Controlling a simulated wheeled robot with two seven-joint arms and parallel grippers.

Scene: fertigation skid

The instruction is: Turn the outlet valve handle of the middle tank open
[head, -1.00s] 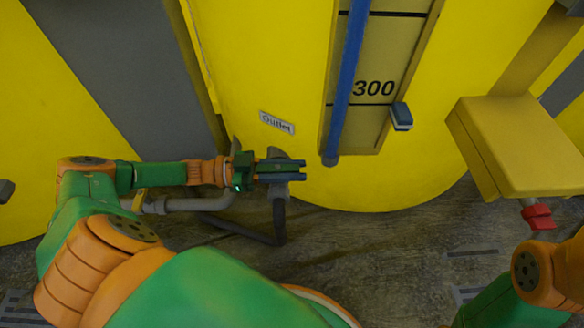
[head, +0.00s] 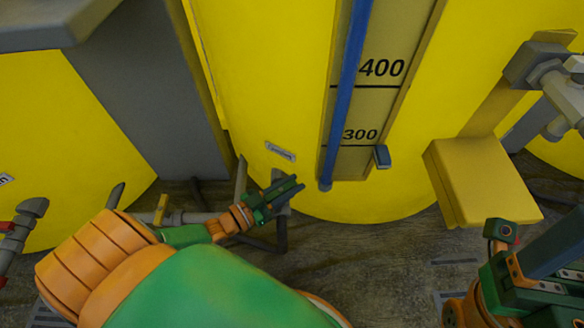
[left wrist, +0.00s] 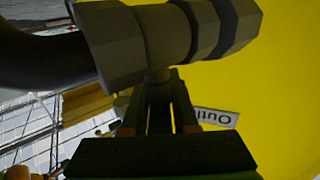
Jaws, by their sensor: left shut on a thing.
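The middle yellow tank (head: 260,100) bears a small outlet label (head: 280,151), which also shows in the left wrist view (left wrist: 215,117). My left gripper (head: 285,192) is at the grey outlet valve (head: 281,208) below that label, its fingers angled up to the right. In the left wrist view the grey valve body (left wrist: 150,40) fills the top. There my left gripper (left wrist: 159,110) is shut on the valve handle (left wrist: 158,85), a narrow stem below the body. In the head view the fingers largely hide the handle. My right gripper (head: 545,262) is at the lower right, its jaw gap unclear.
A blue level tube (head: 345,90) runs down the tank's scale. A yellow box (head: 483,182) stands out at right, above my right gripper. Grey piping (head: 190,218) and a yellow handle (head: 161,210) lie left of my left gripper. Dark floor shows below the tank.

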